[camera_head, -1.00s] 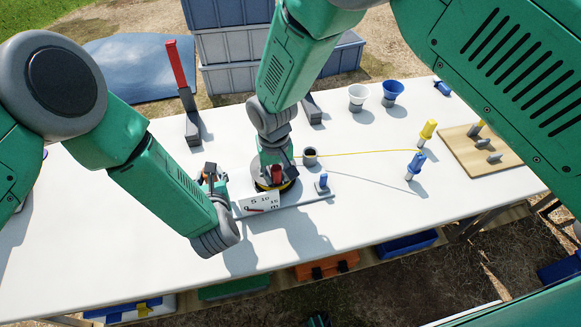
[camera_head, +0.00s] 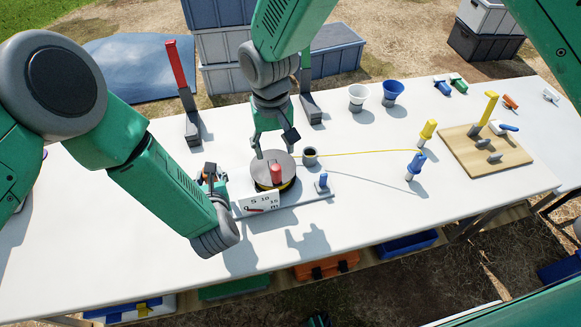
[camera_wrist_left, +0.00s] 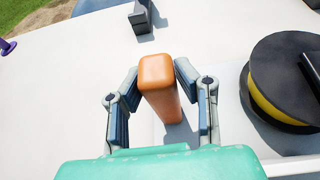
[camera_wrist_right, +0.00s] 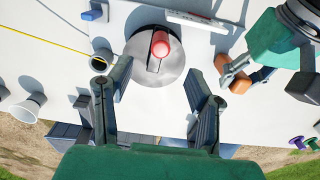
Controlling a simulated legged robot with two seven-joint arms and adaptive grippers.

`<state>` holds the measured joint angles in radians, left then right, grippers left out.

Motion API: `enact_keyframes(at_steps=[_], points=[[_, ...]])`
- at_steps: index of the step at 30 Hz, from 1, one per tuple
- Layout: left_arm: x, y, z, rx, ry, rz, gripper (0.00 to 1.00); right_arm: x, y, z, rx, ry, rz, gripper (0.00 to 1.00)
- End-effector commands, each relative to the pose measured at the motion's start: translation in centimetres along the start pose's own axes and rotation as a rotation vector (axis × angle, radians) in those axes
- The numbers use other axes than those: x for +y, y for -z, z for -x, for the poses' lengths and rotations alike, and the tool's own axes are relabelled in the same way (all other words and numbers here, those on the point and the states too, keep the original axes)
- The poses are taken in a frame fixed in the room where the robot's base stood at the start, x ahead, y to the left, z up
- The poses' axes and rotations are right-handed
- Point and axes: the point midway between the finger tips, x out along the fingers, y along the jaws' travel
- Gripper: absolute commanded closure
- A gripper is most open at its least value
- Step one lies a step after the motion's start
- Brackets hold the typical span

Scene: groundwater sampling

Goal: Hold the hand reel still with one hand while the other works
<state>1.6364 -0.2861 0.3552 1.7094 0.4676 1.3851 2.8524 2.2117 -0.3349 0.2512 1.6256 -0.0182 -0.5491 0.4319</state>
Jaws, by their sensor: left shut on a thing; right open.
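The hand reel (camera_head: 288,187) is a dark drum with a yellow band, a grey top and a red knob (camera_head: 276,174), on a grey base plate (camera_head: 312,197). My left gripper (camera_wrist_left: 160,95) is shut on an upright orange grip (camera_wrist_left: 158,72) beside the drum, left of it in the head view. My right gripper (camera_head: 273,148) is open and empty just above and behind the reel; in the right wrist view the red knob (camera_wrist_right: 161,42) lies beyond its spread fingers, apart from them. A white scale card (camera_head: 262,204) stands at the reel's front.
A yellow line (camera_head: 370,152) runs right from the reel area towards a yellow-topped piece (camera_head: 428,130). A small dark cup (camera_head: 310,156) stands beside the reel. Red-topped (camera_head: 176,65) and dark posts stand behind. White (camera_head: 358,95) and blue cups (camera_head: 393,92) and a wooden board (camera_head: 490,165) are to the right.

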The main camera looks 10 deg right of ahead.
Motion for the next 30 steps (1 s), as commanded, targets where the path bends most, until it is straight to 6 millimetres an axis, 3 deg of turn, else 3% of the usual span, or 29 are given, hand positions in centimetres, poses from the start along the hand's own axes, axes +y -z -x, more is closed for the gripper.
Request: enact_keyframes(at_steps=[4, 13, 14, 15, 16, 26, 30], points=[[0.0, 0.0, 0.0, 0.0, 0.0, 0.002, 1.0, 0.0, 0.0, 1.4, 0.0, 0.0, 0.0, 0.53], [0.0, 0.0, 0.0, 0.0, 0.0, 0.002, 1.0, 0.0, 0.0, 1.6, -0.001, 0.0, 0.0, 0.53], [0.0, 0.0, 0.0, 0.0, 0.0, 0.002, 0.67, 0.0, 0.0, 1.6, -0.001, 0.0, 0.0, 0.53], [0.0, 0.0, 0.0, 0.0, 0.0, 0.002, 0.53, 0.0, 0.0, 1.6, -0.001, 0.0, 0.0, 0.53], [0.0, 0.0, 0.0, 0.0, 0.0, 0.002, 0.49, 0.0, 0.0, 1.6, -0.001, 0.0, 0.0, 0.53], [0.0, 0.0, 0.2, 0.001, 0.0, 0.001, 0.49, 0.0, 0.0, 1.6, -0.001, 0.0, 0.0, 0.53], [0.0, 0.1, 1.6, 0.003, 0.0, 0.001, 0.49, 0.0, 0.0, 1.6, 0.0, 0.0, 0.0, 0.53]])
